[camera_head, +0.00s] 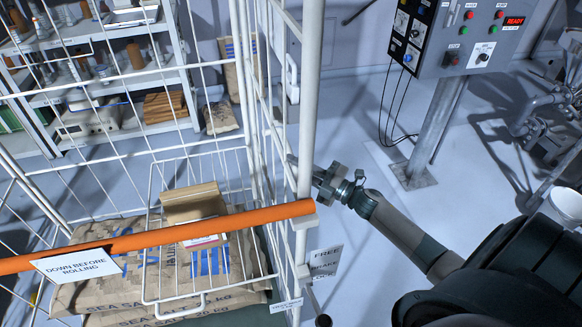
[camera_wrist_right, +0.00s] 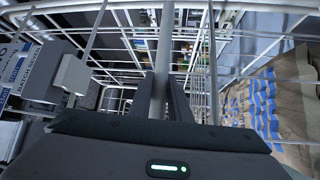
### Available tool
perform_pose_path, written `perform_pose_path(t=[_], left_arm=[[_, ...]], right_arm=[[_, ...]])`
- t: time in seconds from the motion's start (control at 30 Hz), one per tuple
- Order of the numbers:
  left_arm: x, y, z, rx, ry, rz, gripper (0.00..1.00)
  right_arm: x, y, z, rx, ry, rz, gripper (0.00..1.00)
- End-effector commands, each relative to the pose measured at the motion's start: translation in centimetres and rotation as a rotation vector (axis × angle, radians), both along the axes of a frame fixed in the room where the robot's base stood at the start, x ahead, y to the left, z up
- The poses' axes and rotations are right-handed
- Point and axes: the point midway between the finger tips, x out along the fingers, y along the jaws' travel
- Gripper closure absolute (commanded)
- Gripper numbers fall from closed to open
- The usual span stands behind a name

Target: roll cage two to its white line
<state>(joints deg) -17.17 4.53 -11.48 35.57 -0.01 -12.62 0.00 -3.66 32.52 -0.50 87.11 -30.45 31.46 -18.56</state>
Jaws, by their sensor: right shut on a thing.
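The white wire roll cage (camera_head: 307,110) fills the left half of the head view. An orange bar (camera_head: 160,238) lies across its front, with a sign reading "DOWN BEFORE ROLLING". Sea salt sacks (camera_head: 215,300) lie inside, behind a wire basket (camera_head: 150,225) holding a cardboard box (camera_head: 193,203). My right gripper (camera_head: 318,172) is at the cage's right corner post, above the bar's end. In the right wrist view my gripper (camera_wrist_right: 166,95) is shut on an upright cage bar (camera_wrist_right: 164,50). I cannot make out a white floor line. My left gripper is out of view.
A "FREE / BRAKE" sign (camera_head: 325,262) hangs low at the cage's right corner. A control panel (camera_head: 465,35) reading "READY" stands on a post (camera_head: 435,125) at the back right. Loaded shelves (camera_head: 100,90) stand behind the cage. Floor right of the cage is partly clear.

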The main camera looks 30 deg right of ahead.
Motion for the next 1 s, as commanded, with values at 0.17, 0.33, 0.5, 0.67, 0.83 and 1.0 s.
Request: perform_pose_path(t=[0.17,0.33,0.5,0.67,0.83,1.0], left_arm=[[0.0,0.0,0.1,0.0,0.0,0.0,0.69],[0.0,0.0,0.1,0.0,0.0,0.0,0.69],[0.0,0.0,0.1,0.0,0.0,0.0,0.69],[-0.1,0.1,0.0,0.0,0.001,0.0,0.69],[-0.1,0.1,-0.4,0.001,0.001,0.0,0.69],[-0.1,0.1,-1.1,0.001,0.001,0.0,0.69]], right_arm=[[0.1,-0.7,-0.1,-0.001,0.005,-0.014,1.0],[0.1,-0.6,-0.1,-0.002,0.005,-0.012,0.64],[0.1,-0.5,0.0,0.0,0.004,-0.011,0.64],[-0.1,-0.5,-0.1,0.0,0.004,-0.01,0.64],[-0.9,-0.8,-0.3,0.0,0.004,-0.008,0.64],[-2.6,-1.7,-0.7,-0.001,0.005,-0.008,0.64]])
